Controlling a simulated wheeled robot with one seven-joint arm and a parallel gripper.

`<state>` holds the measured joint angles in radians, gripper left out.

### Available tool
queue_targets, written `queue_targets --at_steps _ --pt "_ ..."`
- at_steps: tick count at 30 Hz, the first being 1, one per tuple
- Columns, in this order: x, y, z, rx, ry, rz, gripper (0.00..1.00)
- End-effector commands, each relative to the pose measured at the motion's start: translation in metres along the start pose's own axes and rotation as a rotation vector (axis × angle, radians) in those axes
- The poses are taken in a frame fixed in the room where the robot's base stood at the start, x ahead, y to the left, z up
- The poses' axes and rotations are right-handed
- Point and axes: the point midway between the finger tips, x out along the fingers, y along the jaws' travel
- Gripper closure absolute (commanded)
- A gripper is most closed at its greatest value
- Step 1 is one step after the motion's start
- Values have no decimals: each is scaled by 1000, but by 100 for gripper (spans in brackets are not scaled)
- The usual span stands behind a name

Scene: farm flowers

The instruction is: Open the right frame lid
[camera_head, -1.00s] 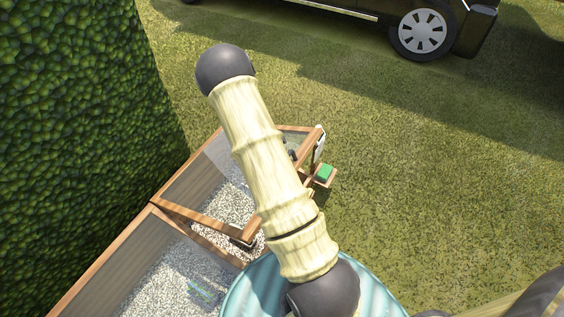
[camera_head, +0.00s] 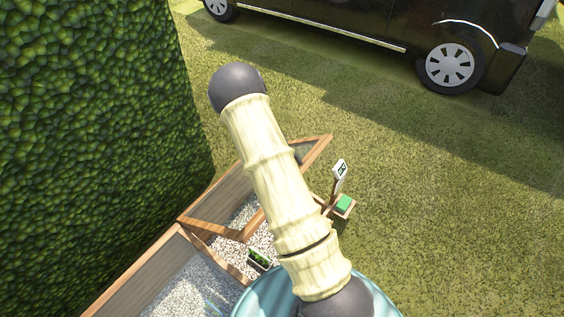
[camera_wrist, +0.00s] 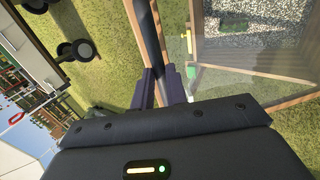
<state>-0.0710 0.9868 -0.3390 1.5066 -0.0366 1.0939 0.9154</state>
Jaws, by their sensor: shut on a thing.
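The right frame lid (camera_head: 213,228) is a glass pane in a wooden border. In the head view it stands tilted up off the far wooden frame. In the wrist view, my gripper (camera_wrist: 162,88) has its two dark purple fingers closed around a narrow wood and dark bar (camera_wrist: 149,45), which appears to be the lid's edge. Glass and gravel lie to the right of it. In the head view my gripper is hidden behind my own arm, as is part of the lid.
The nearer frame (camera_head: 150,266) holds gravel. A small dark tray with green (camera_head: 259,258) shows below the lid. A white sign (camera_head: 340,169) and green block (camera_head: 344,203) stand to the right. A hedge (camera_head: 90,130) borders the left; open grass (camera_head: 440,200) lies right.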

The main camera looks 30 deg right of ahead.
Motion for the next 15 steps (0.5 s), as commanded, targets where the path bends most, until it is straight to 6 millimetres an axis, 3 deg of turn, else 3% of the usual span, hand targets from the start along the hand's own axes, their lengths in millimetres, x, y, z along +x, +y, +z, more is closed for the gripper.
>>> queue_targets --at_steps 1,8,9,12,15 --pt "-1 -13 3 -9 9 -29 100" --pt "-1 -15 6 -14 11 -29 100" --pt "-1 -15 6 -14 11 -29 84" --pt "-1 -14 6 -14 10 -27 64" --pt "-1 -13 5 -12 8 -25 64"
